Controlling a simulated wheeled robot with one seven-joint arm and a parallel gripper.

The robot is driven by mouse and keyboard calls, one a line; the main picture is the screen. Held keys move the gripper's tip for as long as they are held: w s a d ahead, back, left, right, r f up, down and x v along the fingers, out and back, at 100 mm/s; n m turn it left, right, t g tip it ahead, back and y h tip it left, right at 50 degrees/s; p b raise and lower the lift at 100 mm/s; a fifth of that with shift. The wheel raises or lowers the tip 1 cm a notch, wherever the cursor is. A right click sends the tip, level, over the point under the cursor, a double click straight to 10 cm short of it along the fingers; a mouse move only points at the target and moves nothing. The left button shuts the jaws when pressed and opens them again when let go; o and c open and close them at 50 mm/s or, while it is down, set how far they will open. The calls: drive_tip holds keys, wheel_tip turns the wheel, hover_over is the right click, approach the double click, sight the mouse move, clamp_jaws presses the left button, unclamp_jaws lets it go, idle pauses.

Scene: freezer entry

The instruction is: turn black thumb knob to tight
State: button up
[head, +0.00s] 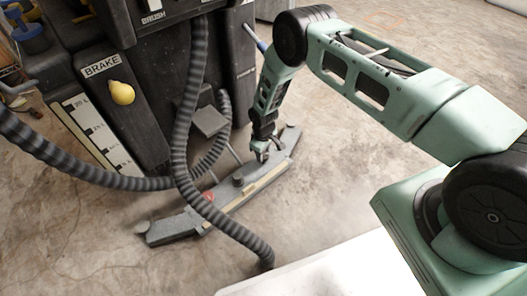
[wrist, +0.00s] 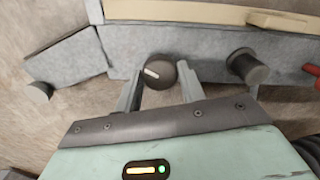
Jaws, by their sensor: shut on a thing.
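The black thumb knob (wrist: 160,72) is round and dark with a short white mark on its face. The mark slants slightly, from upper left to lower right in the wrist view. My gripper (wrist: 157,80) has one finger on each side of this knob and is shut on it. In the head view my gripper (head: 262,153) is down at the far right part of the grey squeegee bar (head: 180,224). The gripped knob cannot be made out there. No tight or loose marking is readable.
A second dark knob (wrist: 247,66) and a red knob (wrist: 312,70) sit to the right along the bar. A ribbed grey hose (head: 186,120) loops in front of the bar. The machine with a yellow brake knob (head: 122,93) stands left. Bare concrete floor lies around.

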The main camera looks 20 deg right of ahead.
drive_tip(key=m, duration=0.6)
drive_tip(key=shift+m+p, duration=0.3)
drive_tip(key=shift+p, duration=0.05)
drive_tip(key=m, duration=0.5)
drive_tip(key=shift+m, duration=0.3)
drive_tip(key=o, duration=1)
drive_tip(key=shift+c, duration=0.2)
wheel_tip(320, 180, up, 17)
drive_tip(key=p, duration=0.7)
drive_tip(key=shift+r, duration=0.2)
